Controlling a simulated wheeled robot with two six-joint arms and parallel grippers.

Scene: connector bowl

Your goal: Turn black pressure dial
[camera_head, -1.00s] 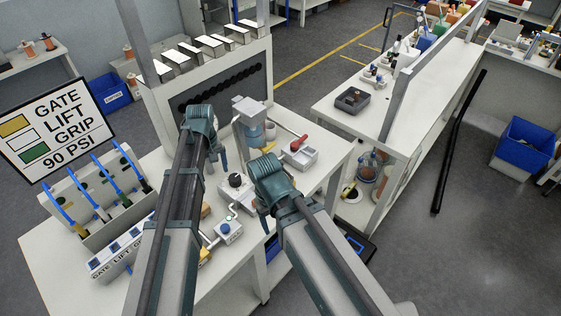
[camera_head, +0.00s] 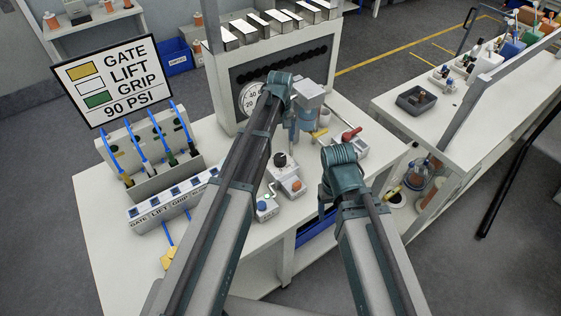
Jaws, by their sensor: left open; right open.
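The black dial (camera_head: 280,159) is a small round knob on a light fitting on the white table, between my two arms in the head view. A round white pressure gauge (camera_head: 251,98) is on the panel behind it, partly hidden by my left arm; 40 and 20 can be read, but the needle is not clear. My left gripper (camera_head: 291,128) is open and empty, above and beyond the dial, near the grey-blue column device. My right gripper (camera_head: 335,200) is open and empty, to the right of the dial. Neither gripper appears to touch it.
A sign (camera_head: 118,78) reads GATE, LIFT, GRIP, 90 PSI. A labelled connector block (camera_head: 172,203) and blue hoses stand at left. A box with an orange button (camera_head: 292,188), one with a blue button (camera_head: 265,207) and a red lever (camera_head: 350,133) sit close by.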

